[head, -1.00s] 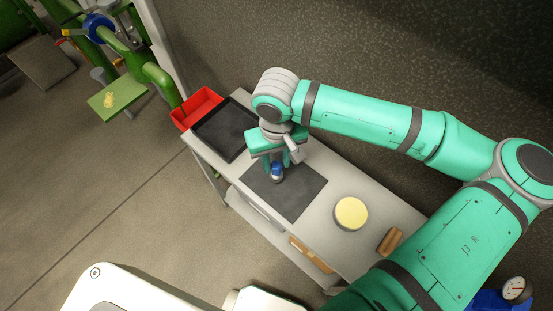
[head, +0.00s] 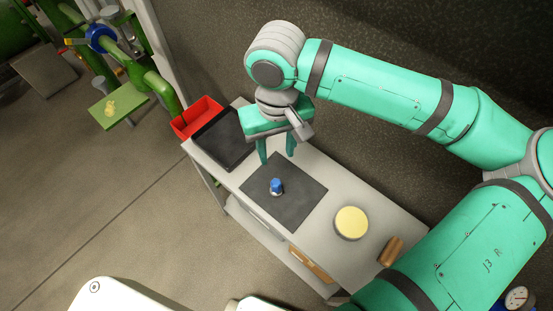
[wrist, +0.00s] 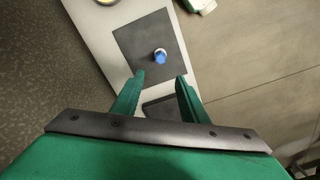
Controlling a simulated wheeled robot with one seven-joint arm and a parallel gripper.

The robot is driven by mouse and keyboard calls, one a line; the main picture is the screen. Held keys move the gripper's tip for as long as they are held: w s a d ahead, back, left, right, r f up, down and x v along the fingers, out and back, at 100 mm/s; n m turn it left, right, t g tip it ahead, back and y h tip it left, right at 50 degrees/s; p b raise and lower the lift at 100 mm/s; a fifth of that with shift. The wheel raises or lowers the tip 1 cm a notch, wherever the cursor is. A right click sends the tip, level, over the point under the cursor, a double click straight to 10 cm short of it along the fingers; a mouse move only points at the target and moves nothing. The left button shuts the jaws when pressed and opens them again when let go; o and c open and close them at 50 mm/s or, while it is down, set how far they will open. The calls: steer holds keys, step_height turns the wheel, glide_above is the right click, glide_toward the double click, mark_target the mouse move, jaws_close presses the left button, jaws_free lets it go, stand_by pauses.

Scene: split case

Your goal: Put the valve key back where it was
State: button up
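A small blue-topped piece with a grey lower part (head: 277,187) stands on the dark square mat (head: 300,204) on the bench. It also shows in the wrist view (wrist: 160,56), near the middle of the mat (wrist: 135,42). I cannot tell whether this piece is the valve key, and no other thing in view is clearly one. My gripper (head: 277,156) is above the mat, apart from the piece. Its two fingers are spread with nothing between them, as the wrist view also shows (wrist: 160,79).
A black tray (head: 222,140) and a red bin (head: 196,118) are at the bench's far end. A round yellow-topped thing (head: 351,222) and a brown block (head: 391,250) are at the near end. Green pipes with a blue wheel (head: 101,38) stand at upper left.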

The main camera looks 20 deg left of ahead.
steer(key=shift+r, duration=1.45)
